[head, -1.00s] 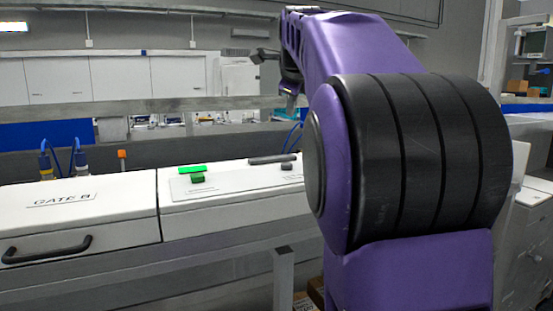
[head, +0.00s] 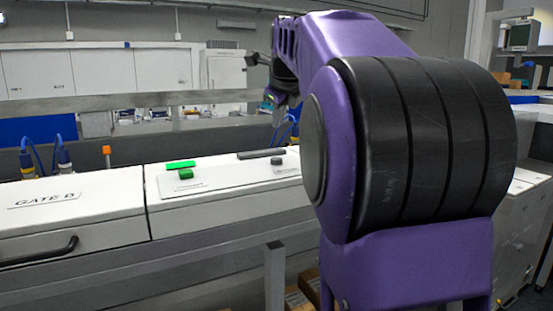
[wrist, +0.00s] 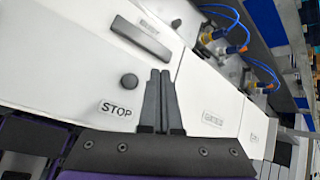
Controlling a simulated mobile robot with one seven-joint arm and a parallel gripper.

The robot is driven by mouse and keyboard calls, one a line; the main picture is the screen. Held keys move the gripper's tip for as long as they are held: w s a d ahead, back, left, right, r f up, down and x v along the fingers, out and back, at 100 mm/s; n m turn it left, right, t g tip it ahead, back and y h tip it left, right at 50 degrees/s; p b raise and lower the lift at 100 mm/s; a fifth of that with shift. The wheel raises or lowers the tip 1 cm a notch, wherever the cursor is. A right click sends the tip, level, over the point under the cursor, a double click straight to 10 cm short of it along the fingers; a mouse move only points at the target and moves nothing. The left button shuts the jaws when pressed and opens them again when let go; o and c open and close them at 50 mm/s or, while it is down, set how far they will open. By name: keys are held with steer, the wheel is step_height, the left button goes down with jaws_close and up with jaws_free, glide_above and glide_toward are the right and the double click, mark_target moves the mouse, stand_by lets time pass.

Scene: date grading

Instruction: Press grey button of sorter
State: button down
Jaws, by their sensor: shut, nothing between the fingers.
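The grey button (head: 278,160) sits on the white sorter's sloping panel (head: 225,181), below a dark grey bar (head: 262,154), in the head view. In the wrist view the grey button (wrist: 129,81) is a dark round knob beside a "STOP" label (wrist: 117,109). My gripper (wrist: 160,73) is shut and empty, its tips just right of the button in that view; contact is not visible. In the head view my gripper (head: 280,104) hangs above and behind the button, partly hard to make out. A green button (head: 185,173) with a green bar (head: 181,164) is to the left.
A white cover marked "GATE B" (head: 44,199) with a black handle (head: 40,252) lies left of the panel. Blue cables (head: 44,155) and an orange-topped post (head: 107,157) stand behind. A grey rail (head: 130,103) runs beyond the sorter. My arm hides the sorter's right part.

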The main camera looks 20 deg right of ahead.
mark_target(278, 159)
steer(key=shift+f+b, duration=1.8)
steer(key=shift+f, duration=1.2)
steer(key=shift+f+b, duration=0.3)
steer(key=shift+f, duration=0.1)
steer(key=shift+f+b, duration=0.35)
steer(key=shift+f, duration=0.15)
stand_by(0.4)
steer(key=shift+r+p, duration=0.85)
steer(key=shift+r, duration=0.05)
step_height(278, 159, up, 3)
steer(key=shift+f+p, duration=0.2)
steer(key=shift+p, duration=1.05)
steer(key=shift+r+p, duration=0.35)
steer(key=shift+r, duration=0.85)
